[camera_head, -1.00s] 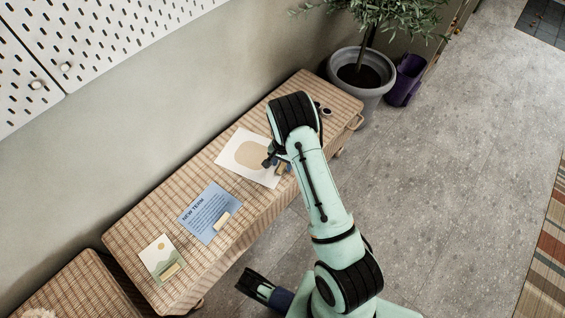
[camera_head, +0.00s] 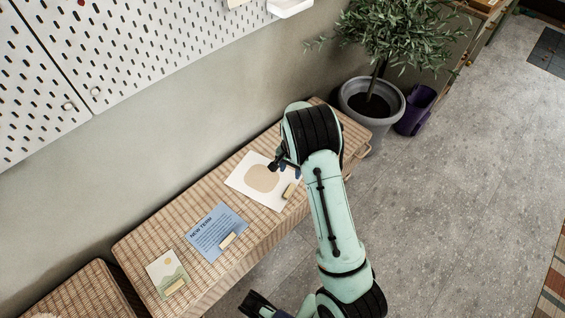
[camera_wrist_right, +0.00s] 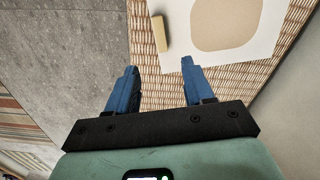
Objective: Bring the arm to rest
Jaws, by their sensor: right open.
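My right arm reaches up the middle of the head view, bent over a woven bench (camera_head: 205,213). Its gripper (camera_head: 283,165) is partly hidden behind the black wrist joint, above a white print with a beige shape (camera_head: 262,178). In the right wrist view, the gripper's two blue fingers (camera_wrist_right: 158,66) are apart with nothing between them. A small wooden block (camera_head: 289,190) lies on the print's edge, beyond the fingertips in the wrist view (camera_wrist_right: 158,33). A dark part of what looks like my left gripper (camera_head: 258,305) shows at the bottom edge, mostly cut off.
A blue "New Term" sheet (camera_head: 215,228) and a landscape card (camera_head: 165,270) lie on the bench, each with a small block. A potted plant (camera_head: 372,105) and a purple bin (camera_head: 416,110) stand past its far end. A pegboard (camera_head: 110,60) is on the wall. Grey floor (camera_head: 450,200) is clear at right.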

